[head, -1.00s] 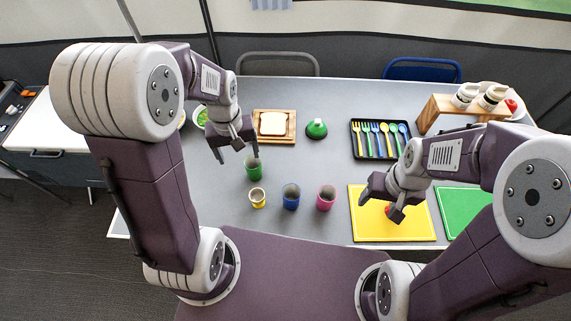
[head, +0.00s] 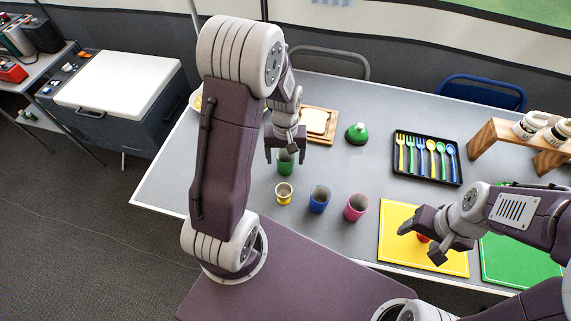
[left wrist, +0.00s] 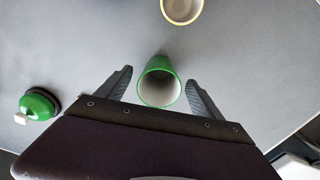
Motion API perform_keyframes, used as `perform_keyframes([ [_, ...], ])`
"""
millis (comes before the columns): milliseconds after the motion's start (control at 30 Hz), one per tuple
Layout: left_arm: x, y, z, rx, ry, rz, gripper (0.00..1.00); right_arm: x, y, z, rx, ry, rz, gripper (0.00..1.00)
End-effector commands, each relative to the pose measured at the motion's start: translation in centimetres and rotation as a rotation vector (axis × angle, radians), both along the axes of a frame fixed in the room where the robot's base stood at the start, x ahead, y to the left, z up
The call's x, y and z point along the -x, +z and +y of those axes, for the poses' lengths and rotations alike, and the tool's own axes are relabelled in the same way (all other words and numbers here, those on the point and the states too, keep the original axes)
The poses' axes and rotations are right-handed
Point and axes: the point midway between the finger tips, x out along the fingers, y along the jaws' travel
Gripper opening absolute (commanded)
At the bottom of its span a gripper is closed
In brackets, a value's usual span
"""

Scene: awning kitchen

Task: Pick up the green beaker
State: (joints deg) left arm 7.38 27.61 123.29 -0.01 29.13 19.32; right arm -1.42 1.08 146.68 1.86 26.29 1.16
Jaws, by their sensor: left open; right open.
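The green beaker (head: 285,163) stands upright on the grey table in the head view. In the left wrist view the green beaker (left wrist: 158,84) shows its open top and pale inside, between the two spread fingers. My left gripper (head: 285,156) is open, with its fingers on either side of the beaker; I cannot tell whether they touch it. The fingers also show in the left wrist view (left wrist: 160,90). My right gripper (head: 430,238) is open over the yellow cutting board (head: 400,262), close to a small red object (head: 422,238) that it partly hides.
A yellow cup (head: 284,193), a blue cup (head: 319,200) and a pink cup (head: 356,207) stand just in front of the beaker. A green dome-shaped object (head: 357,134), a bread board (head: 318,124) and a black cutlery tray (head: 427,158) lie beyond. Table is clear left of the beaker.

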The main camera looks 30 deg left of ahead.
Motion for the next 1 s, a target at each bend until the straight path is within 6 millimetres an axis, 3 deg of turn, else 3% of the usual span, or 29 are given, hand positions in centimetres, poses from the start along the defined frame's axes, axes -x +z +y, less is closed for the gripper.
perform_keyframes([
  [100,0.1,-2.1,-0.1,0.000,0.000,0.002,0.77,0.0,-0.7,0.0,0.000,0.000,0.000,0.65],
  [367,0.0,-2.5,-0.1,0.000,0.000,-0.001,0.77,0.0,-0.6,0.0,0.000,0.000,0.000,0.65],
  [467,0.0,-2.5,-0.1,0.000,0.000,-0.001,0.54,0.0,-0.6,0.0,0.000,0.000,0.000,0.65],
  [600,0.0,-2.5,-0.1,0.000,0.000,-0.001,0.15,0.0,-0.6,0.0,0.000,0.000,0.000,0.65],
  [633,0.0,-2.5,-0.1,0.000,0.000,-0.001,0.11,0.0,-0.6,0.0,0.000,0.000,0.000,0.65],
  [867,0.0,-2.4,-0.1,0.000,0.000,-0.001,0.11,0.0,-0.6,0.0,0.000,0.000,0.000,0.65],
  [1000,-0.1,-1.3,0.0,-0.001,0.000,-0.004,0.11,0.0,-0.2,0.0,0.000,0.000,0.000,0.65],
])
